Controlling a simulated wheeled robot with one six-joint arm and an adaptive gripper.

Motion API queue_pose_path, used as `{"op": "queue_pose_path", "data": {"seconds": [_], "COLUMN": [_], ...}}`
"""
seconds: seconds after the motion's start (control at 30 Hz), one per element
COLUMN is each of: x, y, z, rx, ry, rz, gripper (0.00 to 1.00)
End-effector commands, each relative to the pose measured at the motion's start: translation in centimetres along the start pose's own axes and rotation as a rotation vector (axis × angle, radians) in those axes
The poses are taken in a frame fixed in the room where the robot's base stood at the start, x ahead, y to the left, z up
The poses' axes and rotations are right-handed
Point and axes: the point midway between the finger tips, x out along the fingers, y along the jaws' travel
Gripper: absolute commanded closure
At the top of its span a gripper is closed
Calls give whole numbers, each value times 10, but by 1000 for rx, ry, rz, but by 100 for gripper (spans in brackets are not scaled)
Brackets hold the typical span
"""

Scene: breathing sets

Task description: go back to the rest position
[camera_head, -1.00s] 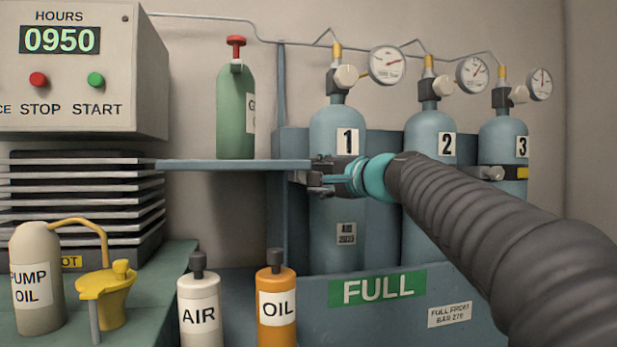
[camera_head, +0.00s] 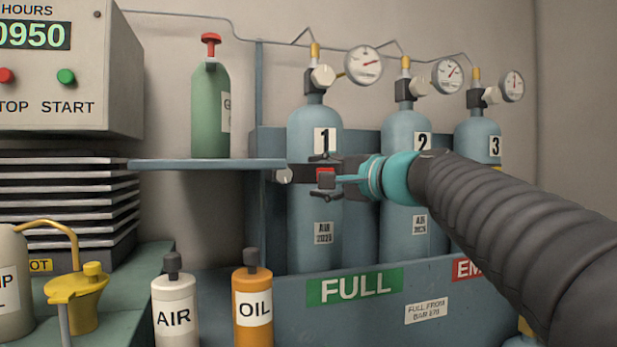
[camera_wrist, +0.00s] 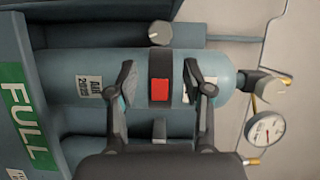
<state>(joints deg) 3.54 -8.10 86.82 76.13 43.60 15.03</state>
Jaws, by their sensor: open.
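My gripper (camera_head: 328,177) is open and empty in front of cylinder 1 (camera_head: 314,118), a blue-grey bottle standing in the rack. In the wrist view the gripper's two fingers (camera_wrist: 162,80) are spread on either side of a dark strap with a red block (camera_wrist: 159,92) around the cylinder (camera_wrist: 220,78). The fingers appear apart from the strap; the exact gap to the cylinder cannot be told. My arm runs from the lower right and hides part of cylinder 2 (camera_head: 405,130) and the lower part of cylinder 3 (camera_head: 478,138).
A shelf (camera_head: 215,164) with a green bottle (camera_head: 210,115) is just left of the gripper. AIR (camera_head: 175,312) and OIL (camera_head: 252,308) bottles stand below. The rack front carries a green FULL sign (camera_head: 354,287). Gauges (camera_head: 363,65) and pipes are above.

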Motion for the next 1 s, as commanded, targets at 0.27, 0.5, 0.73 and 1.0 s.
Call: {"op": "queue_pose_path", "data": {"seconds": [0.27,0.5,0.73,1.0], "x": [0,-10,-91,-228], "y": [5,124,243,332], "z": [1,0,31,75], "rx": [-49,-250,-519,-825], "ry": [-4,-35,-149,-330], "rz": [20,334,727,1115], "gripper": [49,49,49,49]}}
